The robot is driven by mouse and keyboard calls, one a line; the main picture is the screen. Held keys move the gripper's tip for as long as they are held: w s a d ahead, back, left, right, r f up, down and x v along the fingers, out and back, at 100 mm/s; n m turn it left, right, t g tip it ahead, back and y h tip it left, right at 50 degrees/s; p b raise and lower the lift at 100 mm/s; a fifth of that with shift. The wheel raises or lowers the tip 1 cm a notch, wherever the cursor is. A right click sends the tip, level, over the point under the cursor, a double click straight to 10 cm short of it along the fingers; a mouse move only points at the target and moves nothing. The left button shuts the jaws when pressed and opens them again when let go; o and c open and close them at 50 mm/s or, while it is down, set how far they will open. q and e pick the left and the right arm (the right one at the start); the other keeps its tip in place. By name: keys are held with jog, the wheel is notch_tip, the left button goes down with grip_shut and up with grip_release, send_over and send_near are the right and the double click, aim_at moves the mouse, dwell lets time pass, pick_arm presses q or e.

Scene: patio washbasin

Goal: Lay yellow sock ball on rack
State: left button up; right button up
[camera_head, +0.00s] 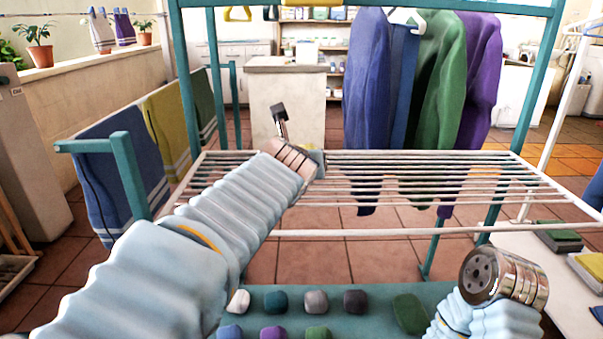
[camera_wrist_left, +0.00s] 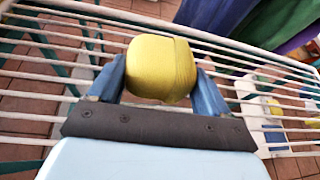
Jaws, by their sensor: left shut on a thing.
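The yellow sock ball (camera_wrist_left: 161,68) is between the two blue fingers of my left gripper (camera_wrist_left: 160,88) in the left wrist view. The gripper is shut on it, with the white bars of the rack (camera_wrist_left: 60,62) behind. In the head view my left arm reaches over the left half of the rack (camera_head: 440,190). Only a small bit of the yellow ball (camera_head: 316,156) shows past the left wrist there. I cannot tell whether the ball touches the bars. My right arm's metal end shows at the lower right of the head view, but its fingers are not in view.
Several sock balls, including a white one (camera_head: 238,301) and a green one (camera_head: 410,313), sit on a teal surface (camera_head: 375,290) below the rack. Jackets (camera_head: 440,80) hang behind it. Towels (camera_head: 125,180) hang at left. The rack's right half is bare.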

pick_arm(q)
jog(key=shift+s+f, duration=0.1)
jog(key=shift+f, duration=1)
jog(key=shift+f, duration=0.2)
jog(key=o, duration=1)
jog(key=shift+r, duration=0.1)
jog(key=shift+d+r, duration=0.1)
jog(key=shift+r, duration=0.1)
jog(key=v, duration=1.2)
jog(key=shift+f+b, duration=0.15)
jog(key=shift+b, duration=0.25)
